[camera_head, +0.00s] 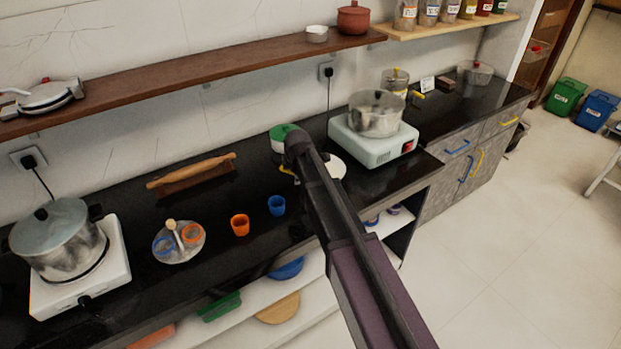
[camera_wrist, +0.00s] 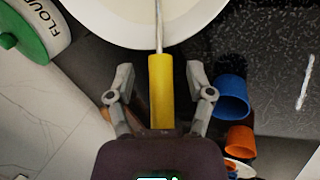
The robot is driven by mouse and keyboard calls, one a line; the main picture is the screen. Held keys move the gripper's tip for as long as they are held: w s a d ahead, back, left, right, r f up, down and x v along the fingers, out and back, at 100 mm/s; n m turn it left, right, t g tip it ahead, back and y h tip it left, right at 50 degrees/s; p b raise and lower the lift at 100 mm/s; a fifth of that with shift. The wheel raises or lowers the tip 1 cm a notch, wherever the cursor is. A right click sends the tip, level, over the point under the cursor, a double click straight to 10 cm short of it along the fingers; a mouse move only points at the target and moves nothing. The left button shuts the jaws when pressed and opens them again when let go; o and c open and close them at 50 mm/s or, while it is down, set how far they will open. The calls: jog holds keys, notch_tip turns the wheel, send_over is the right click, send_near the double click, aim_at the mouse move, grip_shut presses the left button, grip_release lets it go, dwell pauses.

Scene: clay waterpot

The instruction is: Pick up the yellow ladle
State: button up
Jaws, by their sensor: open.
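The yellow ladle (camera_wrist: 161,90) shows in the wrist view as a yellow handle with a thin metal shaft. The shaft reaches over a white bowl or plate (camera_wrist: 108,14) at the top; its far end is out of frame. My gripper (camera_wrist: 159,71) is open, with one finger on each side of the handle and a visible gap on both sides. In the head view, a small yellow bit (camera_head: 287,171) shows left of my arm, likely the handle. The white dish (camera_head: 338,168) is partly hidden behind my arm there.
A flour container with a green lid (camera_head: 283,131) stands close behind. A blue cup (camera_head: 277,205) and an orange cup (camera_head: 240,225) stand to the left on the black counter. A stove with a pot (camera_head: 375,115) is to the right. A wooden shelf (camera_head: 200,72) runs above.

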dwell(0.4)
grip_shut()
jog(key=shift+r, duration=0.2)
notch_tip(320, 180, up, 10)
jog(key=p, duration=1)
jog(key=shift+f, duration=0.2)
dwell(0.6)
